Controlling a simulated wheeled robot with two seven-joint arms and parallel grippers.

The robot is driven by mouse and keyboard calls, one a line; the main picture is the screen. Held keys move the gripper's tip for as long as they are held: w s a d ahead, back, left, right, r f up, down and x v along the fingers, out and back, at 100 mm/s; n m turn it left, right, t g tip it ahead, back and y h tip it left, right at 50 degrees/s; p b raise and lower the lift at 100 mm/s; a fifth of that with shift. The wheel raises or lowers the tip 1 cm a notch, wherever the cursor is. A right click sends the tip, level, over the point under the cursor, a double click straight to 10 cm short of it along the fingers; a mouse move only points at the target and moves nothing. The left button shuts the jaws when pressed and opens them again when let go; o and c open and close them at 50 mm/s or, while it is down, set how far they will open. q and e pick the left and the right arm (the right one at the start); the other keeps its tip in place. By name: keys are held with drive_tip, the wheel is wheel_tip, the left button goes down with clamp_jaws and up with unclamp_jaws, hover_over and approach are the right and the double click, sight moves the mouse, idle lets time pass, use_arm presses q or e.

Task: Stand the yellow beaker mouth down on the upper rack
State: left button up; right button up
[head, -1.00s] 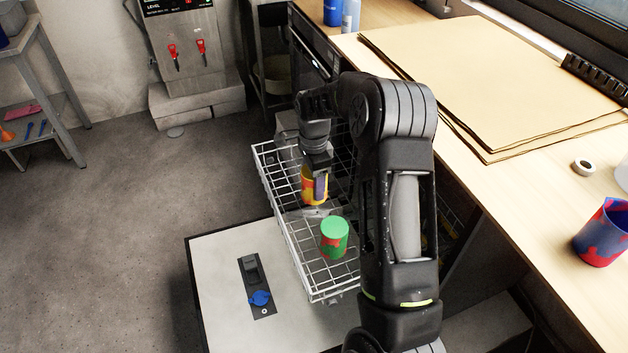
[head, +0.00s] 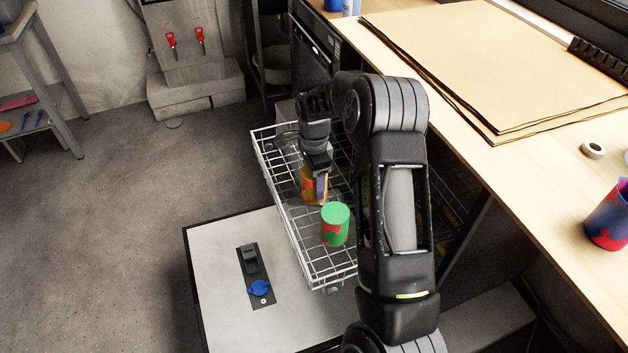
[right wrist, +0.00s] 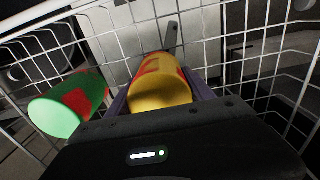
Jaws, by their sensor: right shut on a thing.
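The yellow beaker (head: 308,188), with red patches, is inside the pulled-out white wire upper rack (head: 290,237). My right gripper (head: 316,178) is shut on it from above. In the right wrist view the yellow beaker (right wrist: 158,88) sits between the two fingers, its rounded yellow end toward the camera. Its far end is over the rack wires; I cannot tell whether it touches them. A green beaker with red patches (head: 335,225) stands in the rack, closed green end up, nearer than the yellow one. It also shows in the right wrist view (right wrist: 68,104), left of the gripper.
The open door (head: 215,285) with a blue-capped dispenser (head: 258,287) lies below the rack. A wooden counter (head: 470,150) on the right holds brown sheets (head: 500,60), a tape roll (head: 593,150) and a blue-red beaker (head: 608,218).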

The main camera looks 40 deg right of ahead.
drive_tip(key=shift+f, duration=0.3)
drive_tip(key=o, duration=1.6)
drive_tip(key=shift+c, duration=0.2)
wheel_tip(320, 180, up, 8)
drive_tip(key=shift+f, duration=0.1)
